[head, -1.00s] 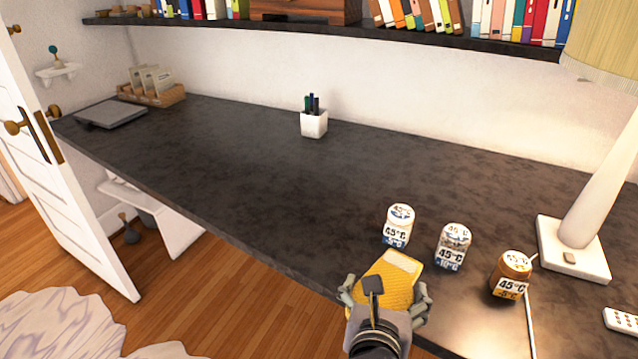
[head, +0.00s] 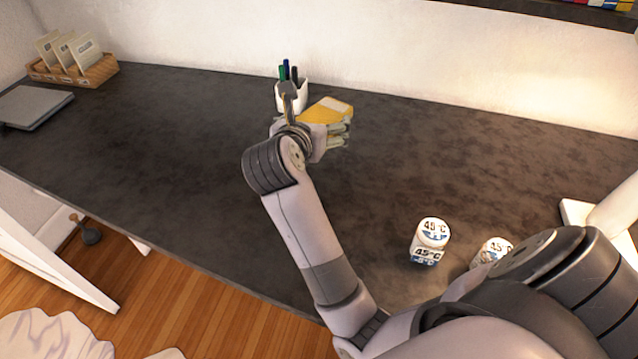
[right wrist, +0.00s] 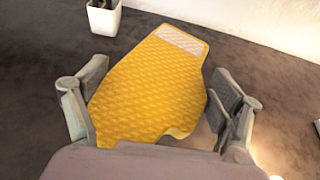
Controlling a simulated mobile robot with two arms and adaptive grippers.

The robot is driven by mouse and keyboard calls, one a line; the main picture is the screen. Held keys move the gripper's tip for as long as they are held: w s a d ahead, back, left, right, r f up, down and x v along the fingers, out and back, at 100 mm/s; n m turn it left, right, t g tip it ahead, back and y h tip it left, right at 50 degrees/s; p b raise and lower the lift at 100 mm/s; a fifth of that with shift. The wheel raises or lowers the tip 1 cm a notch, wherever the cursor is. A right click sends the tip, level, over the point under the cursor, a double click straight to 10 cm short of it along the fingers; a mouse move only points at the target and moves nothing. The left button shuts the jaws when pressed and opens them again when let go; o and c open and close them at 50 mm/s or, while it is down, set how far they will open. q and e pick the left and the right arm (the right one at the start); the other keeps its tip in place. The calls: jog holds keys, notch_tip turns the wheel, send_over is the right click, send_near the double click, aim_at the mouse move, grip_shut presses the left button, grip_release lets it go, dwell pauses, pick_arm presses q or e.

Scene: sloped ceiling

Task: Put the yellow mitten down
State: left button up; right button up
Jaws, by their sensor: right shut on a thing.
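The yellow mitten (head: 328,110) has a quilted face and a pale cuff patch. It is in my right gripper (head: 330,132), over the back part of the dark desk, just right of the white pen cup. In the right wrist view the mitten (right wrist: 150,85) lies between the two fingers of the right gripper (right wrist: 160,112), its cuff end pointing away. My wrist hides part of it in the head view. I cannot tell whether the mitten touches the desk (head: 180,150). My left gripper is not in view.
The white pen cup (head: 292,97) stands close to the mitten and also shows in the right wrist view (right wrist: 104,18). White jars (head: 430,240) stand at the front right near the lamp base (head: 580,215). A card box (head: 75,70) and grey laptop (head: 35,106) are at left. The desk's middle is clear.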

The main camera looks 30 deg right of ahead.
jog(key=f, duration=0.2)
jog(key=shift+w+d+f, duration=0.2)
jog(key=shift+d+f, duration=0.1)
jog(key=shift+f, duration=0.05)
notch_tip(320, 180, down, 12)
jog(key=shift+w+r, duration=0.1)
jog(key=shift+f, duration=0.75)
notch_tip(320, 180, down, 3)
jog(key=shift+f, duration=0.4)
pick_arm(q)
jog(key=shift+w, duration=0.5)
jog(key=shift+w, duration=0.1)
